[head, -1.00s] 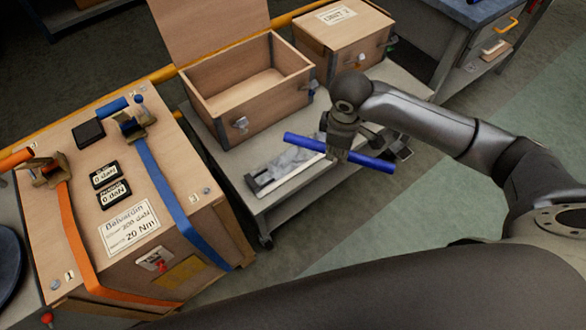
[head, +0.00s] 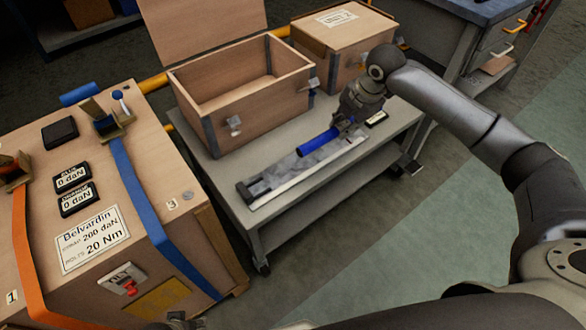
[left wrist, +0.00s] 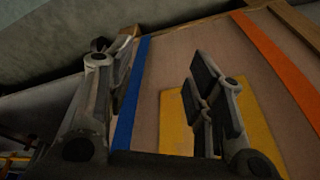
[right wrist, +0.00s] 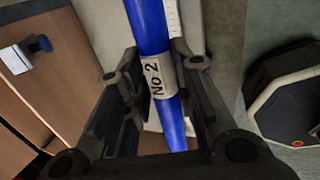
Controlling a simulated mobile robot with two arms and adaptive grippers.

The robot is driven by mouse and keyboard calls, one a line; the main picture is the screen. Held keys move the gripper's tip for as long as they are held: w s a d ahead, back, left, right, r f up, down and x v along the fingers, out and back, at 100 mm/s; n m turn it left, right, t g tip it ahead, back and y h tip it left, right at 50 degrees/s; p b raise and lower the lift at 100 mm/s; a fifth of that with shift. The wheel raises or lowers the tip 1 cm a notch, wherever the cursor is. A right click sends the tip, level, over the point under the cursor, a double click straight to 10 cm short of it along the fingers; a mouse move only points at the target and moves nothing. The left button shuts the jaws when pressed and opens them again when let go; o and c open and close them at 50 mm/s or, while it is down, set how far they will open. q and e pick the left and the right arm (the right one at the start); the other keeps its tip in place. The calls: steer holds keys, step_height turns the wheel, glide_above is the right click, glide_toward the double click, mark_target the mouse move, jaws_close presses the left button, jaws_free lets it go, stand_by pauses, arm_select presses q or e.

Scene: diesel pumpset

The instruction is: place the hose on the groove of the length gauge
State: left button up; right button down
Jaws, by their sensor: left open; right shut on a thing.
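The blue hose (head: 318,140) is held by my right gripper (head: 346,124), which is shut on it. In the right wrist view, the hose (right wrist: 148,25) runs between the fingers, with a white "No 2" label at the grip. The length gauge (head: 285,184) is a long pale strip with a grey bed on the trolley top. The hose lies roughly along it, over its right half. I cannot tell whether it touches the groove, which the hose and gripper partly hide. My left gripper (left wrist: 158,82) is open and empty near the strapped crate.
The open wooden box (head: 245,100) stands behind the gauge on the trolley (head: 280,228), with a closed box (head: 343,45) farther right. The strapped crate (head: 150,262) is at left.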

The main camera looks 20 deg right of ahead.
steer(key=w+a+f+b, duration=0.15)
steer(key=a+f, duration=0.25)
steer(key=a, duration=0.5)
steer(key=b, duration=0.1)
glide_above(292, 167)
steer(key=d, duration=0.1)
steer(key=f, duration=0.2)
steer(key=s+f, duration=0.1)
steer(key=f, duration=0.1)
steer(key=shift+d+f, duration=0.15)
steer(key=shift+f, duration=0.05)
steer(key=shift+w+a+f+b, duration=0.1)
steer(key=shift+a+f+b, duration=0.2)
steer(key=shift+a+f, duration=0.3)
step_height(292, 167, down, 2)
steer(key=shift+f+b, duration=0.15)
steer(key=shift+b, duration=0.15)
arm_select(q)
steer(key=w+v, duration=0.2)
steer(key=v, duration=1.1)
steer(key=shift+r+t, duration=0.4)
steer(key=shift+r, duration=0.2)
arm_select(e)
steer(key=shift+f, duration=0.35)
arm_select(q)
steer(key=shift+a, duration=0.15)
arm_select(e)
steer(key=shift+f, duration=0.1)
